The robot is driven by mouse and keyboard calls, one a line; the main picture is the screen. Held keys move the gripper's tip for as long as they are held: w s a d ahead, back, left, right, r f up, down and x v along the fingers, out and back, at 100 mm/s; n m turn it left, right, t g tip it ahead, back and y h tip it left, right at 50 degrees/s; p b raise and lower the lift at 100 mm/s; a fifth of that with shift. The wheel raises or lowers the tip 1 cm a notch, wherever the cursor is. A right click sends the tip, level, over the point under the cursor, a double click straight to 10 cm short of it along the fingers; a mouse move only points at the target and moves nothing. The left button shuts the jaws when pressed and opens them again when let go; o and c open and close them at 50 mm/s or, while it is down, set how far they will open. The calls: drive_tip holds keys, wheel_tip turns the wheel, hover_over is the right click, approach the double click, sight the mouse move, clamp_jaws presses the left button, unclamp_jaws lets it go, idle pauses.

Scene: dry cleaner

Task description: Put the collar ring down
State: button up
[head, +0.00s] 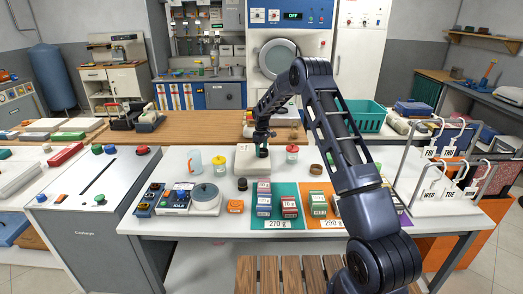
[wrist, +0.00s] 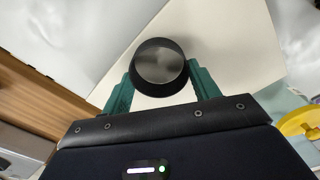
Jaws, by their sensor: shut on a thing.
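My gripper (head: 263,147) is over the rear middle of the white table. In the wrist view its two green fingers (wrist: 160,88) are shut on a round black ring (wrist: 157,91), which I take for the collar ring. The fingers grip it from opposite sides. A cream flat-topped block (head: 245,161) lies under my gripper, and its pale surface (wrist: 232,45) shows behind the ring. I cannot tell whether the ring touches it. In the head view the ring is too small and hidden to make out.
A brown ring-like piece (head: 316,169) lies farther right. A scale (head: 206,199) and coloured mats (head: 286,220) with small boxes fill the front.

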drive_tip(key=o, duration=0.9)
wheel_tip(320, 180, up, 12)
drive_tip(key=s+d+r+m+t, duration=0.1)
drive_tip(key=s+d+r+m, duration=0.2)
drive_tip(key=s+d+r, duration=0.75)
drive_tip(key=s+d+r+m+t, duration=0.1)
drive_tip(key=s+d+r+m, duration=0.1)
drive_tip(key=s+d+r, duration=0.85)
drive_tip(key=s+d+r+m+t, duration=0.1)
drive_tip(key=s+d+r+m, duration=0.15)
drive_tip(key=s, duration=0.75)
drive_tip(key=s+d+r+m, duration=0.1)
drive_tip(key=s+r, duration=0.3)
drive_tip(key=s, duration=0.7)
drive_tip(key=s+d+f+m, duration=0.1)
drive_tip(key=s+f, duration=0.1)
drive_tip(key=s, duration=0.3)
drive_tip(key=s+d+f+m+t, duration=0.1)
drive_tip(key=s, duration=0.4)
drive_tip(key=s+d+f+m, duration=0.1)
drive_tip(key=s+f, duration=0.1)
drive_tip(key=s, duration=0.3)
drive_tip(key=shift+d+f+m+t, duration=0.25)
drive_tip(key=shift+d+f+t, duration=0.05)
